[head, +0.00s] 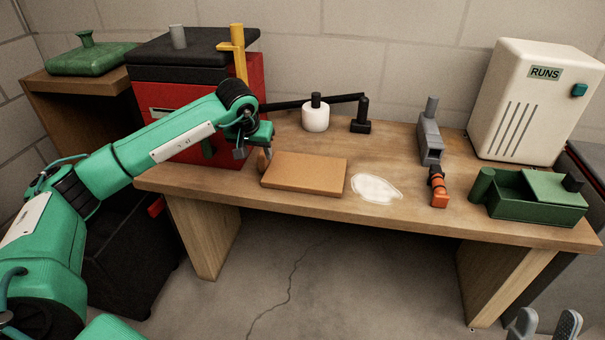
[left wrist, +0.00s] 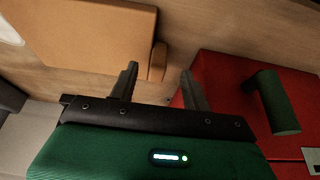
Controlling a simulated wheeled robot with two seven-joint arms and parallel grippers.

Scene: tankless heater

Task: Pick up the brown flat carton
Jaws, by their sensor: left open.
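The brown flat carton (head: 305,172) lies flat on the wooden workbench near its front edge. In the left wrist view the carton (left wrist: 85,35) fills the upper left. A small rounded brown piece (left wrist: 157,62) sits at its near end. My left gripper (head: 253,153) is open and empty at the carton's left end. In the left wrist view my left gripper's fingers (left wrist: 160,85) are apart, with the left fingertip close to the carton's end; contact cannot be told. My right gripper (head: 546,324) shows at the bottom right, its two fingers apart, far from the carton.
A red tool chest (head: 258,80) with a black top stands left of the carton, close to my left gripper. A white spill (head: 376,188) lies right of the carton. An orange-and-black tool (head: 438,188) and a green open box (head: 530,205) are further right on the bench (head: 420,215).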

